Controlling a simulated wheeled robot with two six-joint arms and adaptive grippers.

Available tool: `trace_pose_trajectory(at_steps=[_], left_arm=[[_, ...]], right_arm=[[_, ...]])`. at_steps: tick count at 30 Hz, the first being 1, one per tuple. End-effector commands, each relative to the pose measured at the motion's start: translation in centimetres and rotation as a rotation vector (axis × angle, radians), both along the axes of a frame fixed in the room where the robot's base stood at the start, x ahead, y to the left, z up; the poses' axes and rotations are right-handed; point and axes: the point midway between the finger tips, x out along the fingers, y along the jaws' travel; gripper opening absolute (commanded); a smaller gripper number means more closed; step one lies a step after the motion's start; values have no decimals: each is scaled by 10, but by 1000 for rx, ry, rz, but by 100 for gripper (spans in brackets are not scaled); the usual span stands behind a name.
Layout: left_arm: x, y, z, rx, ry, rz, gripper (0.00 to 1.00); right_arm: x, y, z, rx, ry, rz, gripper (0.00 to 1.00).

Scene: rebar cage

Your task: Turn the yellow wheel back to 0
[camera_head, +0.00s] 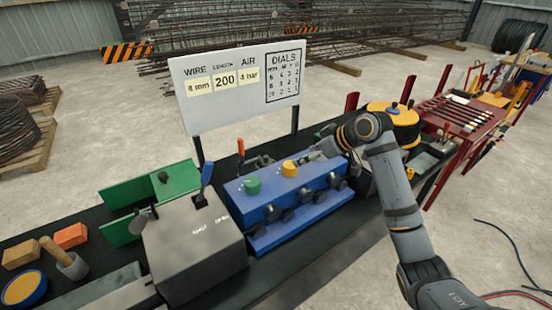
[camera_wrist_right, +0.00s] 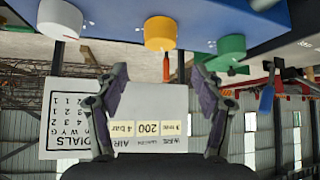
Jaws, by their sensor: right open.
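The yellow wheel (camera_head: 289,168) is a small round knob on top of the blue box, right of the green wheel (camera_head: 252,186). In the upside-down right wrist view the yellow wheel (camera_wrist_right: 159,33) lies between the white wheel (camera_wrist_right: 60,19) and the green wheel (camera_wrist_right: 232,47). My right gripper (camera_head: 312,157) is just right of the yellow wheel in the head view. In the wrist view my right gripper (camera_wrist_right: 160,85) has its fingers spread, with nothing between them; the yellow wheel is ahead of the gap, apart from the fingers. The wheel's reading is too small to tell. My left gripper is out of view.
The blue box (camera_head: 270,232) has several black knobs on its front. A sign board (camera_head: 235,90) stands behind it. A grey machine (camera_head: 195,245) with a blue-handled lever (camera_head: 206,176) is at its left. A larger yellow-topped spool (camera_head: 397,112) stands behind my right arm.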

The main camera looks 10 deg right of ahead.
Motion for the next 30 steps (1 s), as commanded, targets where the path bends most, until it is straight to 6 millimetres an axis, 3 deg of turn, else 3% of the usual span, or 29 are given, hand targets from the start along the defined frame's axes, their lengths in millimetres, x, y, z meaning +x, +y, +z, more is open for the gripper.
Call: trace_pose_trajectory(at_steps=[5, 10, 14, 21, 30], left_arm=[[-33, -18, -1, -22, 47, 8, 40], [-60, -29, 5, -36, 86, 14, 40], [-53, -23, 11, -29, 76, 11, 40], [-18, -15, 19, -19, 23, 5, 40], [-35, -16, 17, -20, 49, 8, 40]], right_arm=[[5, 4, -6, 5, 3, 0, 69], [24, 19, -29, 8, 4, 0, 69], [40, 30, -49, 6, 4, -1, 69], [58, 41, -72, 1, 2, -1, 69], [60, 42, -75, -1, 0, -1, 69]])
